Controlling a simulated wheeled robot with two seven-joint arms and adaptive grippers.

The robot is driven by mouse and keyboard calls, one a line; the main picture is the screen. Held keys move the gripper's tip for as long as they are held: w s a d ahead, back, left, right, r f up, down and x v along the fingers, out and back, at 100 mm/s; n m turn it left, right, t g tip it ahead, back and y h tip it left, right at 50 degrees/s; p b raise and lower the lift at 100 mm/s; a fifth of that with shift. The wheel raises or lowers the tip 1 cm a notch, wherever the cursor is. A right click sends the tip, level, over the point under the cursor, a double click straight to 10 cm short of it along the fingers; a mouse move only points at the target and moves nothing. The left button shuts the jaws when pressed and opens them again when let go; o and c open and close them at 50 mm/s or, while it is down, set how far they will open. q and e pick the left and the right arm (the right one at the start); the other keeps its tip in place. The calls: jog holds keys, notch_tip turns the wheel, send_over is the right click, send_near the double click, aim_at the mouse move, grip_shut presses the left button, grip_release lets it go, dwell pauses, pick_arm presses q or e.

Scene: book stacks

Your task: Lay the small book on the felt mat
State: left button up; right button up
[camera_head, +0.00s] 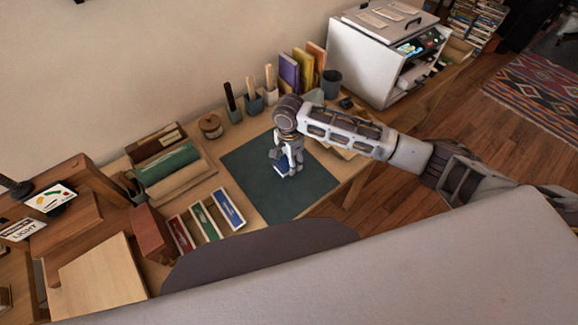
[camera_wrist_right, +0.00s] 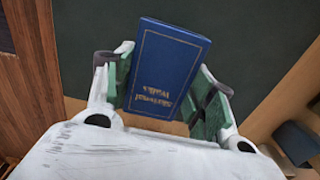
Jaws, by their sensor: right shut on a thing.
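The small book (camera_wrist_right: 168,62) is dark blue with gold lettering on its cover, which shows upside down in the right wrist view. My right gripper (camera_wrist_right: 163,85) is shut on it, with a green-padded finger at each side edge. In the head view the right gripper (camera_head: 286,170) points down over the middle of the felt mat, and a blue bit of the book (camera_head: 281,165) shows at its fingers. The felt mat (camera_head: 252,188) is dark green and flat on the table; it also fills the wrist view's background (camera_wrist_right: 262,35). Whether the book touches the mat cannot be told.
Three slim boxes, red, green and blue (camera_head: 228,208), lie left of the mat. Upright books (camera_head: 290,72), brush holders (camera_head: 254,104) and a lidded jar (camera_head: 211,127) stand behind it. A white cabinet (camera_head: 367,62) stands at the back right. The mat around the gripper is bare.

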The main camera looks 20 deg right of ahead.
jog(key=shift+f, duration=1.85)
jog(key=shift+f, duration=0.1)
jog(key=o, duration=1.1)
jog(key=shift+c, duration=0.2)
notch_tip(320, 180, up, 12)
jog(key=shift+r, duration=0.15)
